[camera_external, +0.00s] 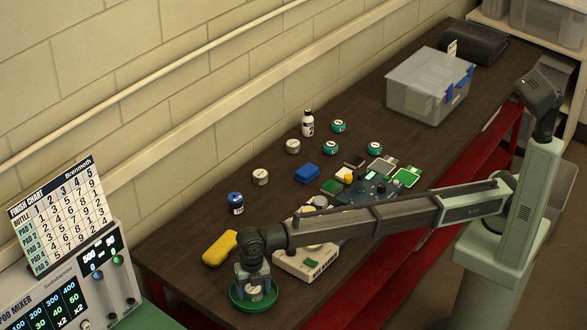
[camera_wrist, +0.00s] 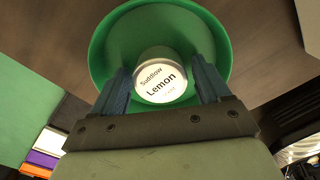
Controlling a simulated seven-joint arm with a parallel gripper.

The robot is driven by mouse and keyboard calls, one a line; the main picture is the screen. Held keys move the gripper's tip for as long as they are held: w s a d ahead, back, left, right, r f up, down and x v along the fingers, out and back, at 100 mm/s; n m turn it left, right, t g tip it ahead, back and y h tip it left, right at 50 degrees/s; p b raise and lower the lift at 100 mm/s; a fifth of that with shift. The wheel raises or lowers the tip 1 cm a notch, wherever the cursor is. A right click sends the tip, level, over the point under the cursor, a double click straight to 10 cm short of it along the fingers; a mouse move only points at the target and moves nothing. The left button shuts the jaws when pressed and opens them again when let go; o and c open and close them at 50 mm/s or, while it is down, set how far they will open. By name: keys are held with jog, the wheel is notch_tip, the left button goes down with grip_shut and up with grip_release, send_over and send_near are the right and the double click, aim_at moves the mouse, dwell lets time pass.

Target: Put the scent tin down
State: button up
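The scent tin, labelled "Lemon" on a white lid, sits between my fingers in the wrist view (camera_wrist: 161,82). In the external view its pale side (camera_external: 255,293) shows low between the fingers. My gripper (camera_external: 254,287) points down at the green round dish (camera_external: 235,301); in the wrist view my fingers (camera_wrist: 160,75) flank the tin closely on both sides and look shut on it. The green dish rim (camera_wrist: 108,40) surrounds the tin. I cannot tell whether the tin's base touches the dish floor.
A yellow sponge (camera_external: 220,248) and a dark blue jar (camera_external: 236,204) lie left of my arm. A white device (camera_external: 293,262) is close to the right. Several tins, a white bottle (camera_external: 308,123), a blue block (camera_external: 307,173) and a clear bin (camera_external: 420,85) stand farther back.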

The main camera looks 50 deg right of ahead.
jog(key=shift+o, duration=0.6)
jog(key=shift+r, duration=0.1)
notch_tip(320, 180, up, 12)
dwell(0.4)
